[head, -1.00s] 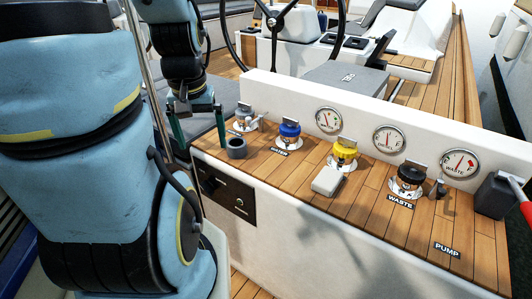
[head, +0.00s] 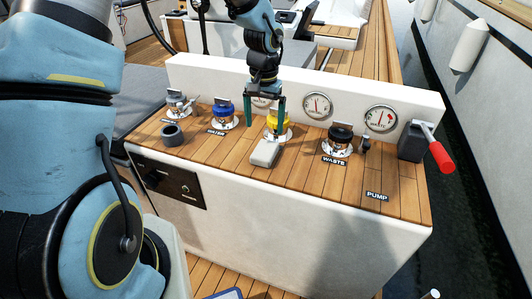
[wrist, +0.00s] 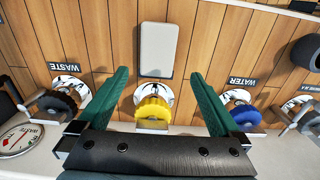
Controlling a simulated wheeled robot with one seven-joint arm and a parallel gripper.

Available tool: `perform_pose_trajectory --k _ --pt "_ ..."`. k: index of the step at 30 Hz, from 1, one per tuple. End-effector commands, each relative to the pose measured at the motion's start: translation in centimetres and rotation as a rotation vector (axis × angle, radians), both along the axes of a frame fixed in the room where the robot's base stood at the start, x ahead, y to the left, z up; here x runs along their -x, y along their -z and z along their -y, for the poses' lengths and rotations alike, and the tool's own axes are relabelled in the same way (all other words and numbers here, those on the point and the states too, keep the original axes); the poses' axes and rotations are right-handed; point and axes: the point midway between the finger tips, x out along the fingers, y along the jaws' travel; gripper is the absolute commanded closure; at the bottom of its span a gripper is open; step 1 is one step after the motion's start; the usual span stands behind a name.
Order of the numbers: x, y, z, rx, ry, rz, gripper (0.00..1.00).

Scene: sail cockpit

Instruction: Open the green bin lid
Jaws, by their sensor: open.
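No green bin or green lid shows in either view. My gripper (head: 266,120) is open, with its two green fingers pointing down around the yellow cap (head: 279,120) on the wooden counter. In the wrist view my gripper (wrist: 158,74) has one finger on each side of the yellow cap (wrist: 153,112). Nothing is held between the fingers. I cannot tell whether a finger touches the cap.
A pale grey block (head: 265,153) lies in front of the yellow cap. The blue cap (head: 223,112) is left, the black waste cap (head: 341,136) right. A dark ring (head: 172,134) stands left. A red-handled pump (head: 412,142) is at the right end. Gauges (head: 381,118) line the white wall behind.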

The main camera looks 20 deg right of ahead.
Motion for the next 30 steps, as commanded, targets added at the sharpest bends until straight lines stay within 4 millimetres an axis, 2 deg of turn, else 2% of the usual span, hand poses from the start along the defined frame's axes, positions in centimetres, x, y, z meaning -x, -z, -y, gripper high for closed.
perform_pose_trajectory --k 3,11,16,21,29,30 --pt "0.1 1.9 0.0 -0.002 0.000 -0.002 0.00" --pt "0.3 3.8 -0.1 -0.001 0.000 -0.001 0.00" --pt "1.0 6.2 -0.2 -0.003 0.001 -0.004 0.00" --pt "0.9 8.1 -0.2 0.000 -0.001 -0.001 0.00" --pt "0.8 8.4 -0.2 0.000 -0.001 0.000 0.00" --pt "0.8 8.4 -0.2 0.000 -0.001 0.000 0.03"
